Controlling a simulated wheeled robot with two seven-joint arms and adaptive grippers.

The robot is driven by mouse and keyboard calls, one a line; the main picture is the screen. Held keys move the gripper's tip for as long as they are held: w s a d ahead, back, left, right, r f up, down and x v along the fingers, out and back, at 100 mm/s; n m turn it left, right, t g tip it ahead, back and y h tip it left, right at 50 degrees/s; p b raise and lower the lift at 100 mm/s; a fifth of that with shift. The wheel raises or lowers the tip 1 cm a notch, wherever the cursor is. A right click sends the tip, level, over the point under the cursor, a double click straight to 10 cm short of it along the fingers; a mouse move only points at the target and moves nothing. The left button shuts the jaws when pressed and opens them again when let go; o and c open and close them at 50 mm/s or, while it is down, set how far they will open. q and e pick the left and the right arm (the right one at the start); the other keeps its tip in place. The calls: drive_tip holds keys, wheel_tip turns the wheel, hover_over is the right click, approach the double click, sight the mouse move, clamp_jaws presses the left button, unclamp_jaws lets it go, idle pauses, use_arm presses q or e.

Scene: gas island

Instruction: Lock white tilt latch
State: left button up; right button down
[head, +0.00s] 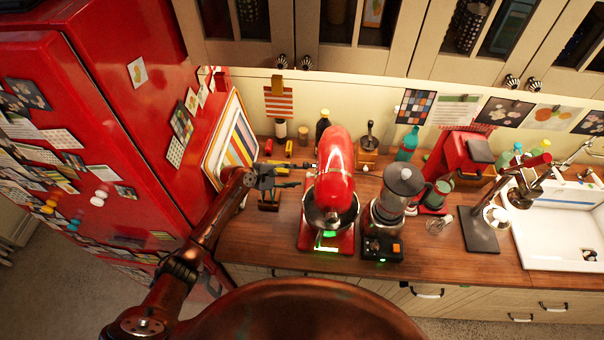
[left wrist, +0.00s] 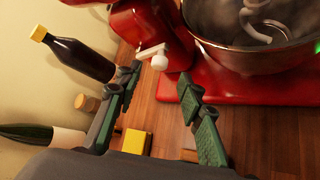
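The red stand mixer (head: 335,165) stands on the wooden counter, with its metal bowl (head: 330,215) under the head. It also shows in the left wrist view (left wrist: 155,25), where the white tilt latch (left wrist: 158,60) sticks out of its side as a short bar with a rounded knob. My left gripper (head: 298,178) is at the mixer's left side. In the left wrist view its two fingers (left wrist: 160,82) are spread apart, with the latch knob just ahead of and between the tips; I cannot tell whether they touch. I cannot make out the latch clearly in the head view. My right gripper is not in view.
A dark bottle with a yellow cap (left wrist: 80,58), a green bottle (left wrist: 42,136) and a yellow block (left wrist: 137,142) are near the left gripper. A blender (head: 398,195) stands right of the mixer. The red fridge (head: 110,110) borders the counter on the left.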

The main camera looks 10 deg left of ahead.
use_arm(q)
drive_tip(key=shift+p+x, duration=0.3)
drive_tip(key=shift+x, duration=2)
clamp_jaws()
